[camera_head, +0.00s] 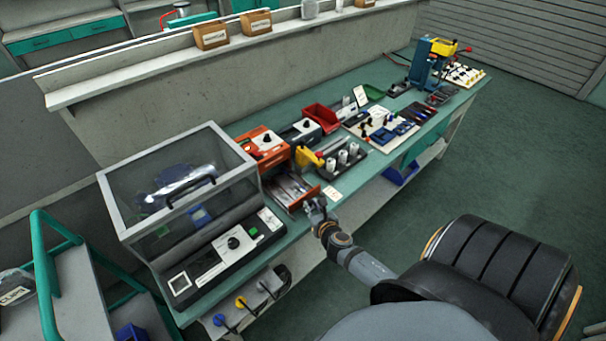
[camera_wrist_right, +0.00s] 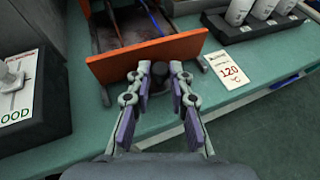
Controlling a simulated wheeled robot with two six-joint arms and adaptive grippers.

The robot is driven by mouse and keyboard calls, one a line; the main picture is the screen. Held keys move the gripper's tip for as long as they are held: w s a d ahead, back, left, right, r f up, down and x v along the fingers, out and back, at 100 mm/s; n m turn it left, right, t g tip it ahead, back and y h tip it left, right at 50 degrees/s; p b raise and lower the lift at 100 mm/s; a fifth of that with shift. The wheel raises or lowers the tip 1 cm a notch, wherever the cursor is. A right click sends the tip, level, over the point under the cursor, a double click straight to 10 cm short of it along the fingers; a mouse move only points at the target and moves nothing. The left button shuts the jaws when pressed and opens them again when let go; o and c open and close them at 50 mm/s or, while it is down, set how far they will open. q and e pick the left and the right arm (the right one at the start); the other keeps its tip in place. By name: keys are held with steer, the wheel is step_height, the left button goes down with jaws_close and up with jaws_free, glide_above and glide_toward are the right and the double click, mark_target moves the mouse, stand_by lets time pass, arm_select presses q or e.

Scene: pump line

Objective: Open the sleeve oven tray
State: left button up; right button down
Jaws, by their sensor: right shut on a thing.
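The sleeve oven (camera_head: 263,147) is an orange box on the green bench. Its tray (camera_head: 288,188) sticks out of it toward the bench's front edge, with dark rods or tools lying in it. The tray's orange front panel (camera_wrist_right: 150,57) stands upright in the right wrist view. My right gripper (camera_head: 315,208) is at this panel. In the right wrist view its fingers (camera_wrist_right: 160,76) are shut on the dark round knob (camera_wrist_right: 159,70) in the panel's middle. The fingers hide part of the knob. My left gripper is not in view.
A card reading 120 °C (camera_wrist_right: 226,65) lies right of the tray. A rack with white cylinders (camera_head: 342,160) stands beyond it. A clear-lidded machine (camera_head: 180,185) fills the bench at left. Open floor (camera_head: 420,185) lies in front of the bench.

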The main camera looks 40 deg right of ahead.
steer(key=shift+s, duration=0.6)
steer(key=shift+s+d, duration=0.1)
steer(key=shift+s, duration=0.1)
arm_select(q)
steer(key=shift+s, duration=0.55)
arm_select(e)
steer(key=c, duration=1.2)
jaws_free()
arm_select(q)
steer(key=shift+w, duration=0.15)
arm_select(e)
steer(key=shift+s+r, duration=0.1)
steer(key=shift+s, duration=0.15)
steer(key=v, duration=1.1)
steer(key=shift+s, duration=0.25)
